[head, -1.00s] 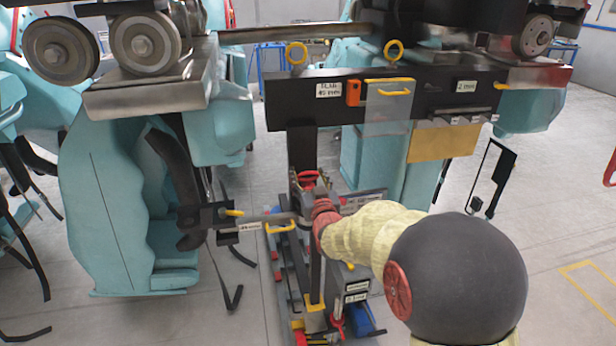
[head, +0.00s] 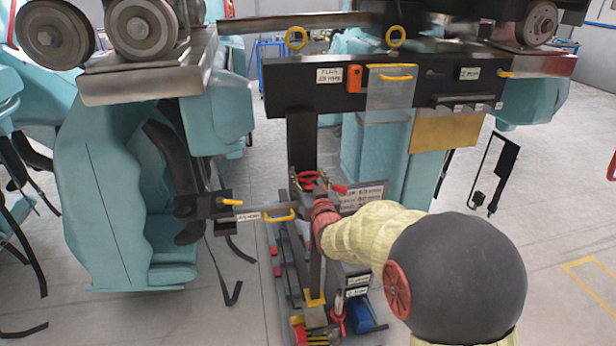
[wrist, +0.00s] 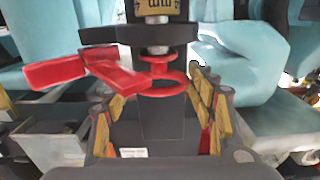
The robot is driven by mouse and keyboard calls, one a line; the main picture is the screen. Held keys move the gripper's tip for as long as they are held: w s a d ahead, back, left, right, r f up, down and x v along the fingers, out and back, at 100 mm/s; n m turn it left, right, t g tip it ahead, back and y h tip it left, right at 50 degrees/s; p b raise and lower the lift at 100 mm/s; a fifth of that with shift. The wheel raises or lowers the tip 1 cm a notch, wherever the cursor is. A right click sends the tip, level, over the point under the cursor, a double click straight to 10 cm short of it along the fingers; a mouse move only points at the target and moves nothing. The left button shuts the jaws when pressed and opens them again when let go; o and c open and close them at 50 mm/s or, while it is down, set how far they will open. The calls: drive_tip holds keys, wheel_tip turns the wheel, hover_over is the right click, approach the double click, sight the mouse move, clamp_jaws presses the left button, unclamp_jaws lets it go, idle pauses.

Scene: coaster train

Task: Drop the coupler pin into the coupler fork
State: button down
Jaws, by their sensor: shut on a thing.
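A red ring with a grey metal shank, which I take as the coupler pin (wrist: 158,64), is at my gripper's fingertips (wrist: 160,88) in the wrist view. My gripper is shut on it; the exact contact is hard to make out. A red tag (wrist: 57,72) sticks out to its left. Grey metal shows above and below a dark plate (wrist: 115,35), possibly part of the coupler fork; I cannot tell whether the shank passes through it. In the head view the red ring (head: 307,178) is just beyond my red wrist, beside the black post, and my fingers are hidden.
A black post (head: 301,140) stands under a labelled black beam (head: 420,85). A grey bar with a yellow handle (head: 280,215) lies left of my wrist. Teal seats (head: 120,210) stand at left. Tools and red parts crowd the low rack below.

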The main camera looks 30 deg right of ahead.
drive_tip(key=shift+r, duration=0.1)
drive_tip(key=c, duration=1.1)
unclamp_jaws()
drive_tip(key=shift+c, duration=0.2)
drive_tip(key=o, duration=0.5)
drive_tip(key=shift+o, duration=0.2)
drive_tip(key=v, duration=1.2)
